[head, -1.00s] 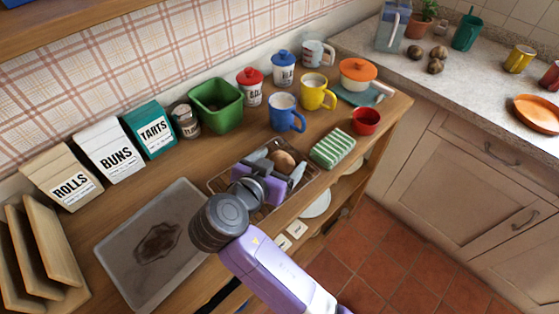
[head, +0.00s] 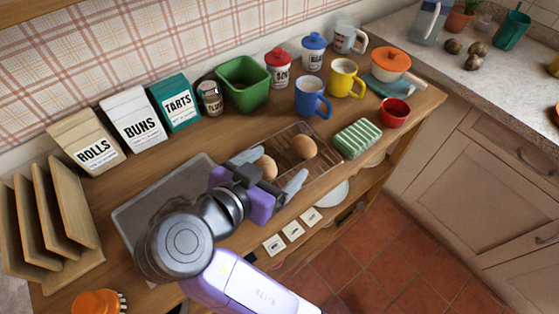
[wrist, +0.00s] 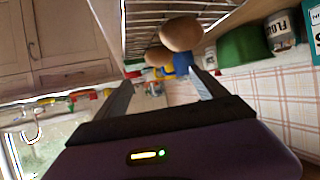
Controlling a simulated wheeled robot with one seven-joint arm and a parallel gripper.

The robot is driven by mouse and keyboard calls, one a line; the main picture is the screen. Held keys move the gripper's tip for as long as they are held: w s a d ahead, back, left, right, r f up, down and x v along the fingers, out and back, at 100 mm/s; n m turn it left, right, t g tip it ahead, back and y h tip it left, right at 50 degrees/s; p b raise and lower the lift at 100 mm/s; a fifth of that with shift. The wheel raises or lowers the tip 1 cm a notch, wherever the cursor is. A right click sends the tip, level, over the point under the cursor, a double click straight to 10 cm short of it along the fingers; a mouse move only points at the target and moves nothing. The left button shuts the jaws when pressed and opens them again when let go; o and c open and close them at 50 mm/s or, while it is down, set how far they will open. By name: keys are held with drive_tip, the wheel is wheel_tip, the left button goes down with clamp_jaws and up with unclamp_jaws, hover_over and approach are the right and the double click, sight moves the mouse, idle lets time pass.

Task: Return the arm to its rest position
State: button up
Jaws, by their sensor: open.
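My gripper (head: 278,170) is open, its two grey fingers spread at the left end of a wire cooling rack (head: 322,163). A brown roll (head: 304,146) rests on the rack beyond the fingertips. A second, partly hidden roll (head: 266,167) shows between the fingers in the head view; I cannot tell whether they touch it. In the tilted wrist view, the open gripper (wrist: 163,80) shows no roll held, with one roll (wrist: 181,33) and another behind it ahead of the fingers. My arm reaches in from the bottom of the head view.
A baking tray (head: 140,215) lies under my wrist. A green striped cloth (head: 357,138), a blue mug (head: 312,97) and a red cup (head: 395,112) stand near the rack. Paper bags (head: 133,119) and a green bin (head: 243,84) line the wall. A wooden rack (head: 60,225) stands left.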

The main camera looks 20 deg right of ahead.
idle(0.4)
